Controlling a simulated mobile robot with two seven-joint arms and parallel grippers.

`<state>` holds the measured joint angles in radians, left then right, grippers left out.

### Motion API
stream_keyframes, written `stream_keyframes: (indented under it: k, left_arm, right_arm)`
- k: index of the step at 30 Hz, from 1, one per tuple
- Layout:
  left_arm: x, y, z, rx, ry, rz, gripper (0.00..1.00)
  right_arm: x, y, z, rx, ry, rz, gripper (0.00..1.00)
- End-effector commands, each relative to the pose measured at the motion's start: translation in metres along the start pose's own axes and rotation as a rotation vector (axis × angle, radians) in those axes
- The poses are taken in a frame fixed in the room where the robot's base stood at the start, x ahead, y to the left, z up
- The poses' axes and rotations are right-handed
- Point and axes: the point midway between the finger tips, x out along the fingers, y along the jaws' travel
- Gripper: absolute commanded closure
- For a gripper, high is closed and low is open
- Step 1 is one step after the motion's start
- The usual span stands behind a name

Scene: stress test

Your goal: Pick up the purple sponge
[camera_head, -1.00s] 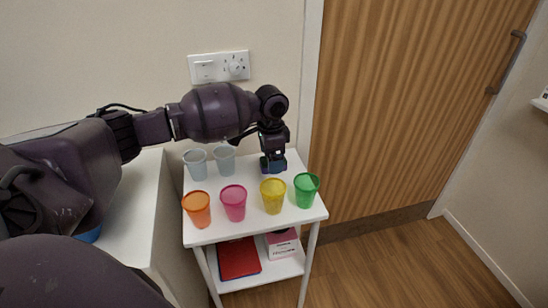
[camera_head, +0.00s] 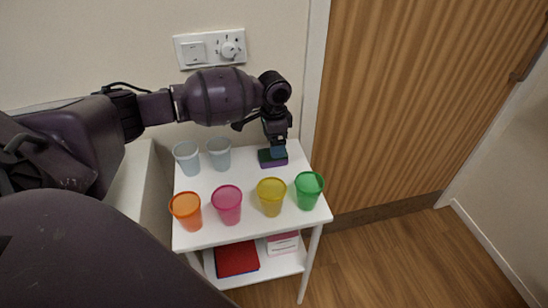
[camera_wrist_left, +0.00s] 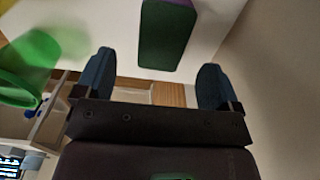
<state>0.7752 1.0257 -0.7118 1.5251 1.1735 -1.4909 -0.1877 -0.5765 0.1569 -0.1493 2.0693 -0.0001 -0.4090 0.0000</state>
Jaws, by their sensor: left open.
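The sponge (camera_head: 272,161), purple with a dark green face, lies on the white table's top near its back right. It also shows in the left wrist view (camera_wrist_left: 168,32), at the top centre, beyond the fingertips and between their lines. My left gripper (camera_head: 278,148) is just above the sponge in the head view and hides part of it. In the left wrist view my left gripper (camera_wrist_left: 157,68) has its two blue fingers wide apart with nothing between them. My right gripper does not show.
Orange (camera_head: 186,211), pink (camera_head: 227,206), yellow (camera_head: 271,197) and green (camera_head: 308,190) cups line the front of the white table (camera_head: 246,231). Two pale clear cups (camera_head: 187,158) (camera_head: 219,154) stand at the back left. A wall and a wooden door (camera_head: 400,100) are behind.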

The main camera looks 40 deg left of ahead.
Motion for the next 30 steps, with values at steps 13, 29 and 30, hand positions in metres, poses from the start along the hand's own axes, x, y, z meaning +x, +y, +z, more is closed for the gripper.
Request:
stream_keyframes:
  k: [13,29,30]
  left_arm:
    - [0.044,-0.001,0.002,0.000,-0.004,0.002,0.12]
    - [0.061,-0.002,0.002,-0.001,0.001,-0.002,0.30]
    - [0.061,-0.002,0.002,-0.001,0.001,-0.002,0.36]
  right_arm:
    - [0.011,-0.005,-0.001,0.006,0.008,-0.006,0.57]
    - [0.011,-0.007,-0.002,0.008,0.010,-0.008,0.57]
    - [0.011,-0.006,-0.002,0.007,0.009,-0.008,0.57]
